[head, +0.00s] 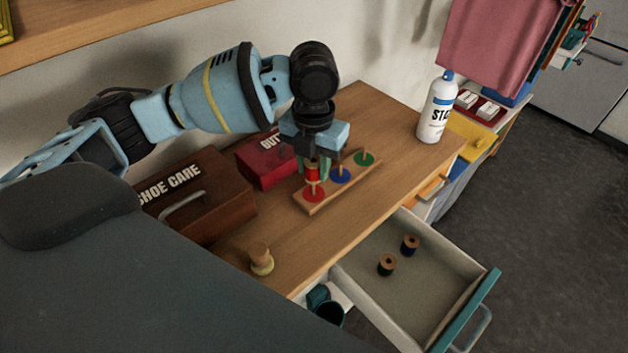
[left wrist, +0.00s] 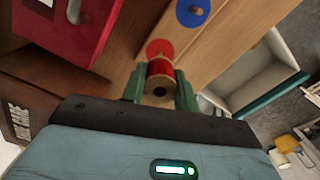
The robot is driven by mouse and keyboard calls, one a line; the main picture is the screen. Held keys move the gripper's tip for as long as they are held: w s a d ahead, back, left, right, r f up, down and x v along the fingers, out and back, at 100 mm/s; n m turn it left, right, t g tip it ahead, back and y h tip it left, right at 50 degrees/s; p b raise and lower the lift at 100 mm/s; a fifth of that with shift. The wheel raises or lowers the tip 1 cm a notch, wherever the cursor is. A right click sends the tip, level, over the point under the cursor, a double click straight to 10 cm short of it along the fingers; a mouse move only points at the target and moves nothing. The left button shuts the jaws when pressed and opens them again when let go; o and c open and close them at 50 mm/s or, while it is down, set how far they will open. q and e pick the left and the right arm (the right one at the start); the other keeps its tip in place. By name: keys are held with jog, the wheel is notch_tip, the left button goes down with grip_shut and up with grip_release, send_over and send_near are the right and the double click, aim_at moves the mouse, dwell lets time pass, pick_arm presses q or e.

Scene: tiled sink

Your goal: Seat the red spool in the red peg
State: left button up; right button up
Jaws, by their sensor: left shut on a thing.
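The red spool (head: 312,173), red thread with wooden ends, is held upright in my left gripper (head: 316,175), shut around its sides. The pegboard (head: 330,193) is a wooden strip with red, blue and green discs, each with a wooden peg. The red disc with the red peg (head: 313,195) is at its near left end, just below the spool. The spool appears slightly above the disc; its exact alignment with the peg is unclear. In the left wrist view the spool (left wrist: 160,79) sits between the fingers and partly covers the red disc (left wrist: 158,48).
A brown shoe care box (head: 190,205) and a red box (head: 262,165) stand left of the pegboard. A yellow spool (head: 261,259) stands on the near tabletop. The open drawer (head: 430,290) holds two dark spools (head: 387,264). A white bottle (head: 435,110) stands at right.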

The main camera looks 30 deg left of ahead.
aim_at(314, 182)
pick_arm(q)
jog(key=shift+f, duration=2.45)
jog(key=shift+f, duration=0.15)
jog(key=o, duration=0.9)
jog(key=shift+o, duration=0.2)
notch_tip(314, 182, up, 8)
jog(key=shift+f, duration=0.1)
